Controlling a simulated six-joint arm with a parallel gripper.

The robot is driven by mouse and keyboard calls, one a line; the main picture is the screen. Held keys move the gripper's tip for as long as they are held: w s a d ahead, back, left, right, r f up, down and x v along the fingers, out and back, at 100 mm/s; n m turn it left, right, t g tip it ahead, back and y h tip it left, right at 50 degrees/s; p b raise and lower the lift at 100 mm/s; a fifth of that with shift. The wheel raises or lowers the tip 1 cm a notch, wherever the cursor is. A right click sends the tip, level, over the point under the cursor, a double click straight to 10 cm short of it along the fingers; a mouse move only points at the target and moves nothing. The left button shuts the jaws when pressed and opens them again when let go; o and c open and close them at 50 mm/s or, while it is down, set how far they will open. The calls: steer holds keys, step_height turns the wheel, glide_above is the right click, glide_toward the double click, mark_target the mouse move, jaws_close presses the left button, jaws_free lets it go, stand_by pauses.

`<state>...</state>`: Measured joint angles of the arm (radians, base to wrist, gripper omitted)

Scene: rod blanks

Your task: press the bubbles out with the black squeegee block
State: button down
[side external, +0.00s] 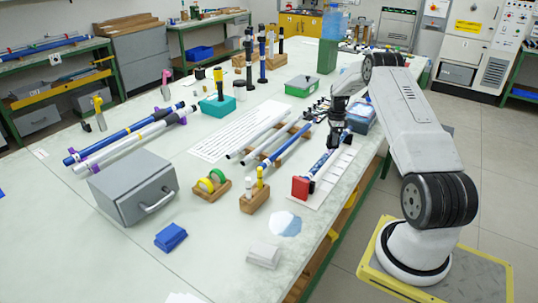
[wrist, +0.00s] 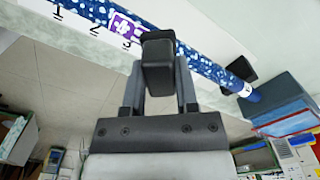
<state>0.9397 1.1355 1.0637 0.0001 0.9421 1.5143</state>
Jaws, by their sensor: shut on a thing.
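My gripper (wrist: 158,100) is shut on the black squeegee block (wrist: 158,50). The block stands in front of a blue rod with white speckles (wrist: 205,66) in the wrist view and hides part of it. Whether they touch, I cannot tell. A purple and white decal (wrist: 124,24) shows on the rod just left of the block. No separate bubbles can be made out. In the side view my gripper (side external: 338,143) is over the far part of the speckled rod (side external: 322,160), whose near end is at a red block (side external: 301,187).
A white strip with numbers (wrist: 80,18) runs beside the rod. A wooden rack with blue and white rods (side external: 283,149) lies to its left. A blue box (wrist: 275,95) is near the rod's far end. A wooden stand with yellow pieces (side external: 255,197) is at the front.

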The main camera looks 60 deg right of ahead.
steer(key=shift+d, duration=0.3)
steer(key=shift+a, duration=2.95)
steer(key=shift+d, duration=2.95)
steer(key=shift+a, duration=2.9)
steer(key=shift+a+r, duration=0.15)
step_height(320, 180, up, 8)
